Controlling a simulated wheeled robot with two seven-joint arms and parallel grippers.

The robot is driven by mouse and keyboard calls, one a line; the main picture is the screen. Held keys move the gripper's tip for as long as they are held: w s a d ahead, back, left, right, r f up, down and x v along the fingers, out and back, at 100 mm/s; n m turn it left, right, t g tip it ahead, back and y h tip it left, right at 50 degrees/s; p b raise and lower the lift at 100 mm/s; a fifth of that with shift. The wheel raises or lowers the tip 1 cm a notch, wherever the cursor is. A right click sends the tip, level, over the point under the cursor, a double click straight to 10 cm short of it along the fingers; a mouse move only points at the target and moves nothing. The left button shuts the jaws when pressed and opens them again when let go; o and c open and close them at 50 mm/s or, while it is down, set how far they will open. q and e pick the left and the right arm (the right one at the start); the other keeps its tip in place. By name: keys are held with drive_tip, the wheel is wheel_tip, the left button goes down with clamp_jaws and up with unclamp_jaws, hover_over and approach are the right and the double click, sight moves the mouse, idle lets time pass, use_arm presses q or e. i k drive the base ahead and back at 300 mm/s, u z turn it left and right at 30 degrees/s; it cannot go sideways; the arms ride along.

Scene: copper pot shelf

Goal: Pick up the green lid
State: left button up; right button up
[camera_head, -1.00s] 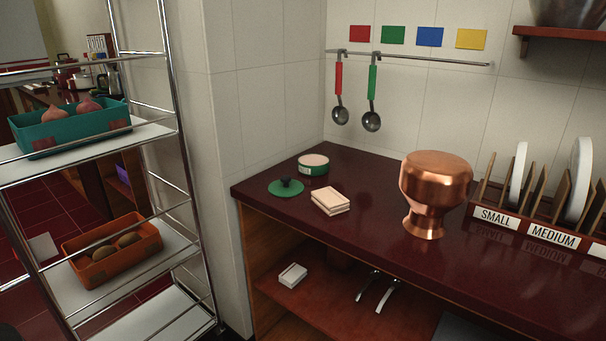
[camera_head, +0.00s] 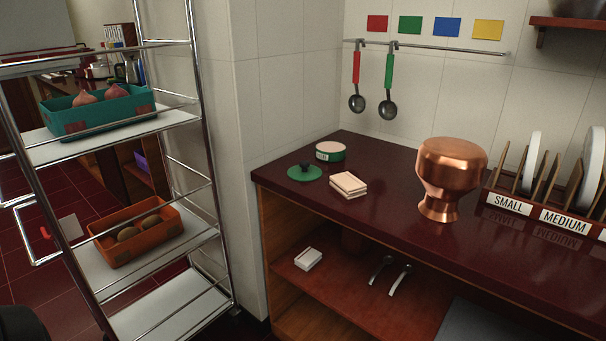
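The green lid (camera_head: 304,174) is a flat green disc with a dark knob. It lies on the dark red counter (camera_head: 400,205) near its left front corner. A green and cream round container (camera_head: 330,151) stands just behind it to the right, with a pale top. Neither of my grippers shows in the head view. Nothing touches the lid from above.
A cream block stack (camera_head: 347,184) lies right of the lid, and a copper pot (camera_head: 449,178) stands further right. A plate rack (camera_head: 520,200) is at the right. A metal shelf cart (camera_head: 222,240) with bins stands left of the counter.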

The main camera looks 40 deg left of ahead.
sight(304, 172)
drive_tip(key=k, duration=1.05)
drive_tip(key=u, duration=0.85)
drive_tip(key=i, duration=1.7)
drive_tip(key=z, duration=0.8)
